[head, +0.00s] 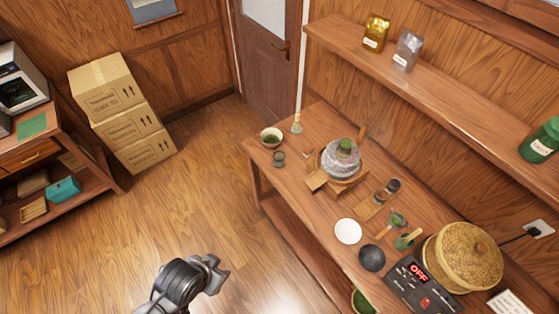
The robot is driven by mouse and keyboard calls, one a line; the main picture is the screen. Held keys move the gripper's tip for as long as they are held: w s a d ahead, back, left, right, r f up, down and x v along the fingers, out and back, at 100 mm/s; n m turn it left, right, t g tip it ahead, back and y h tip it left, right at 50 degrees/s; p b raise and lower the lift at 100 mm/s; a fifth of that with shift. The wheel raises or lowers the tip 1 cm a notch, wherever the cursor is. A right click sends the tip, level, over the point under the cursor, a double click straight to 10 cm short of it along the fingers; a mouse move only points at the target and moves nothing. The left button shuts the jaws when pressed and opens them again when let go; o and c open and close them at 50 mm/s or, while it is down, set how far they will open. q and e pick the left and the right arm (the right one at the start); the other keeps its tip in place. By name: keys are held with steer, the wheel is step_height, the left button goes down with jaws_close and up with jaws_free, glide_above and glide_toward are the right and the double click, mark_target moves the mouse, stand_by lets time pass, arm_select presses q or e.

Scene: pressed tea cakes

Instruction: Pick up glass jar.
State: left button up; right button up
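I cannot say for sure which item is the glass jar. A small dark greenish, glass-like vessel (279,158) stands near the table's far left corner, beside a bowl of green leaves (271,138). Another small vessel with green in it (397,220) is farther right on the table. My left gripper (217,272) is low in the view, over the floor, left of the table and well apart from both vessels. Its fingers are too small to tell open from shut, and nothing shows held in it. My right gripper is out of view.
A wall shelf (450,95) overhangs behind. The floor (150,225) on the left is clear.

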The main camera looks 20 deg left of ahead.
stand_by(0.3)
arm_select(q)
steer(key=o, duration=0.9)
